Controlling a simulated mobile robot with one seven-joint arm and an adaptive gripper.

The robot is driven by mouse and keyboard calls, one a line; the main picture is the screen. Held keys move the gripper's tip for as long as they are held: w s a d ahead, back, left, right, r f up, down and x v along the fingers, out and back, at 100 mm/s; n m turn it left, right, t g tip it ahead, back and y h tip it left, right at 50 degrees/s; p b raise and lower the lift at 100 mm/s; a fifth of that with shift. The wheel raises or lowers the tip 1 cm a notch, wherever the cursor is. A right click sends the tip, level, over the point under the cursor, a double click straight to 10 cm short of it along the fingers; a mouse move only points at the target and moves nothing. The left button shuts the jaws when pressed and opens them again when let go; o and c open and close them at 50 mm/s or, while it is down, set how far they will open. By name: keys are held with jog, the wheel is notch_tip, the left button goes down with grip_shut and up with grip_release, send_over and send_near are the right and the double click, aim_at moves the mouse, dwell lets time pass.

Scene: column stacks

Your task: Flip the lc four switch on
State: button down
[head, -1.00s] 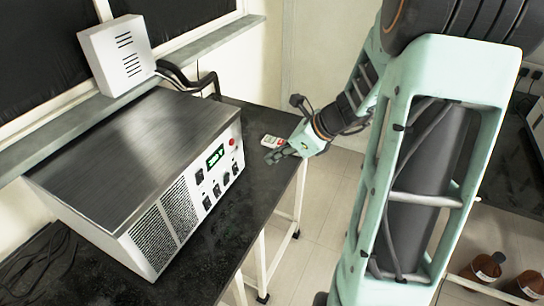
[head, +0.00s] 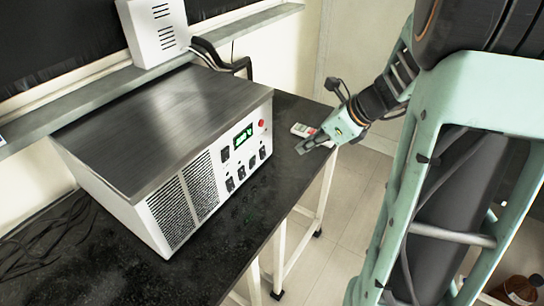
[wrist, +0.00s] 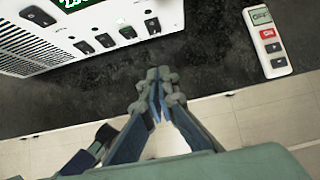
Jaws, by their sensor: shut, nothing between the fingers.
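A white instrument box with a brushed metal top (head: 165,115) stands on the dark bench. Its front panel carries a green display (head: 243,138), a red button (head: 262,123) and a row of dark switches (head: 241,172). In the wrist view the switch row (wrist: 104,40) is at the upper left, with a lit green display partly cut off above it. The labels are too small to read, so I cannot tell which switch is lc four or its position. My gripper (head: 309,144) is shut and empty, to the right of the panel and apart from it. Its fingertips also show in the wrist view (wrist: 157,84).
A small white remote (head: 302,130) with a red button lies on the bench (head: 215,245) near my gripper. A white vented box (head: 157,25) and thick black cables (head: 222,57) are behind the instrument. The bench between panel and gripper is clear.

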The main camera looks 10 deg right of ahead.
aim_at(263, 153)
jog(key=b+x, duration=0.2)
jog(key=x, duration=0.7)
jog(key=shift+a+f, duration=0.15)
jog(key=shift+f, duration=0.25)
jog(key=shift+w+a+f, duration=0.2)
jog(key=shift+w+a, duration=1)
jog(key=shift+w, duration=0.05)
jog(key=shift+w+a, duration=0.3)
jog(key=shift+w, duration=0.05)
jog(key=shift+a+f, duration=0.1)
jog(key=shift+w+a+f, duration=0.1)
jog(key=shift+w, duration=0.05)
